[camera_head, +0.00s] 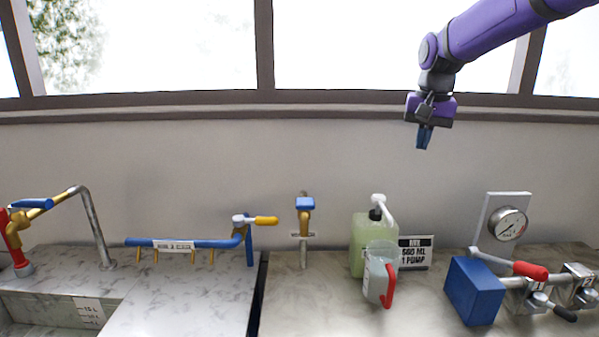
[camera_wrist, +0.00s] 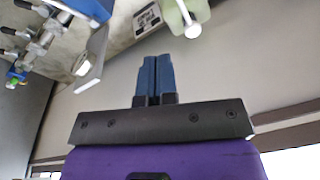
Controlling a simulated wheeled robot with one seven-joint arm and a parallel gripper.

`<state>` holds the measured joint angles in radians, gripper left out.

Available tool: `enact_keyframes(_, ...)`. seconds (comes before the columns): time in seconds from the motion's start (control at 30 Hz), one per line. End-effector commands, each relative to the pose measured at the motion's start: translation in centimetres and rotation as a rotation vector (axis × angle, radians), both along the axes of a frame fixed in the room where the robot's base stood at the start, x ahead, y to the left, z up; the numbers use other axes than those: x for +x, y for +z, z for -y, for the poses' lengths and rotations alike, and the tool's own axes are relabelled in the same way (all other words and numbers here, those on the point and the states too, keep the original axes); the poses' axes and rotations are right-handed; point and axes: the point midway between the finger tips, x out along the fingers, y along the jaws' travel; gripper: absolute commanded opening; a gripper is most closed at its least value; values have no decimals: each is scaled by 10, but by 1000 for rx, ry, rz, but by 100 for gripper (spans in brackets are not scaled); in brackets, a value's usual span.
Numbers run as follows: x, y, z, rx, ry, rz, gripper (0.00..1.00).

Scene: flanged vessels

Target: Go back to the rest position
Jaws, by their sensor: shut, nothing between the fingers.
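My gripper (camera_head: 423,138) hangs from my purple arm at the upper right, in front of the wall and below the window. It points down, well above the counter, and touches nothing. In the wrist view my gripper (camera_wrist: 158,78) shows its two blue fingers side by side, shut with nothing held between them.
Below stand a green jug with a white pump (camera_head: 360,245), a clear pitcher with a red handle (camera_head: 378,277), a sign (camera_head: 415,253), a blue box (camera_head: 473,290) and a pressure gauge (camera_head: 508,224). Blue piping (camera_head: 205,243) and a sink faucet (camera_head: 92,225) are left. Air around the gripper is clear.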

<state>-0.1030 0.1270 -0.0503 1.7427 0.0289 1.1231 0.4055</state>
Motion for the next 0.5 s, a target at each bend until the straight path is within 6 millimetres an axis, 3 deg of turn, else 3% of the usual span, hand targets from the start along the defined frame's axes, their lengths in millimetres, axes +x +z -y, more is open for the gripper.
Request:
enact_keyframes(0.03,-20,9,4,-1,16,19,0)
enact_keyframes(0.2,-78,24,12,-9,73,72,0)
enact_keyframes(0.5,-181,26,24,-38,175,166,0)
